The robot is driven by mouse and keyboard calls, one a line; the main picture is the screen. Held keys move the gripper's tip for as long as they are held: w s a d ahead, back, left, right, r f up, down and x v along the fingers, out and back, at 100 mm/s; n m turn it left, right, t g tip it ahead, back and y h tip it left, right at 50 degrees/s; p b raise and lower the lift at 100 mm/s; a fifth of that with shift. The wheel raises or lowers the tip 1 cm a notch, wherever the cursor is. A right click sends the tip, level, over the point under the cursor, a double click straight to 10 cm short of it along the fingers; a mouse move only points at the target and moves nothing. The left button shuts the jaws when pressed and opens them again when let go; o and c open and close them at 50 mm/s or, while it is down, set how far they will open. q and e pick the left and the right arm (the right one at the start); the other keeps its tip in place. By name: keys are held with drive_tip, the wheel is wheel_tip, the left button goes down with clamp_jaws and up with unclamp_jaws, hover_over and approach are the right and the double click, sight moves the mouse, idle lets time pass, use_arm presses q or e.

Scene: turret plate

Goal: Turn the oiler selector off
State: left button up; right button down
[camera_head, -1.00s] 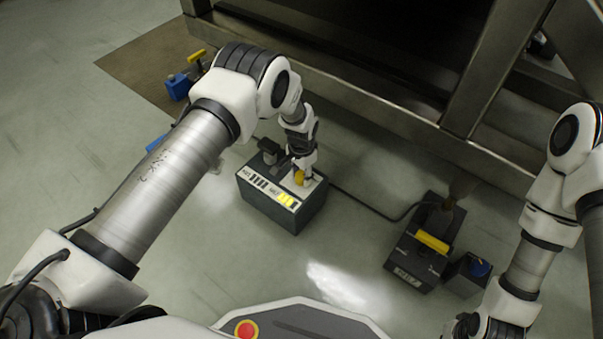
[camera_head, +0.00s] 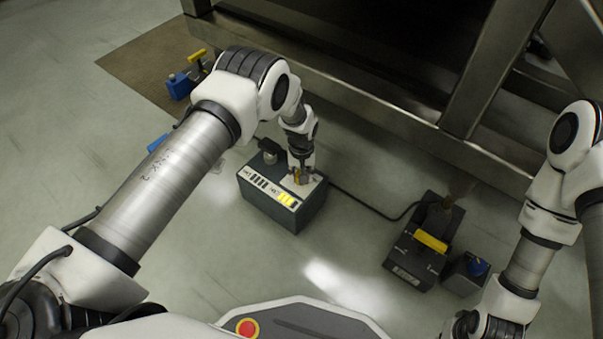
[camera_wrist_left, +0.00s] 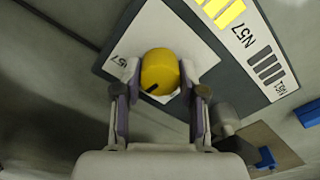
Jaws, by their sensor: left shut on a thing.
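A round yellow knob with a dark pointer mark (camera_wrist_left: 158,72) sits on the white top plate of a dark grey box (camera_head: 268,208). My left gripper (camera_head: 300,178) is over this box in the head view. In the left wrist view the left gripper (camera_wrist_left: 160,82) has its two fingers on opposite sides of the knob, shut on it. The dark mark points to the lower left in that view. My right gripper (camera_head: 468,326) is at the bottom edge of the head view, partly cut off, and its fingers cannot be made out.
Another dark box with a yellow bar handle (camera_head: 431,241) stands to the right, beside a small box with a blue knob (camera_head: 479,267). A cable (camera_head: 370,208) runs between the larger boxes. A metal frame (camera_head: 400,120) stands behind. A blue and yellow item (camera_head: 180,86) is at the far left.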

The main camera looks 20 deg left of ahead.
use_arm(q)
drive_tip(key=shift+s+f+n, duration=0.1)
drive_tip(key=shift+n, duration=0.5)
drive_tip(key=o, duration=1.1)
drive_tip(key=shift+o, duration=0.2)
drive_tip(key=shift+r, duration=0.35)
wheel_tip(320, 180, up, 11)
drive_tip(key=shift+r, duration=0.15)
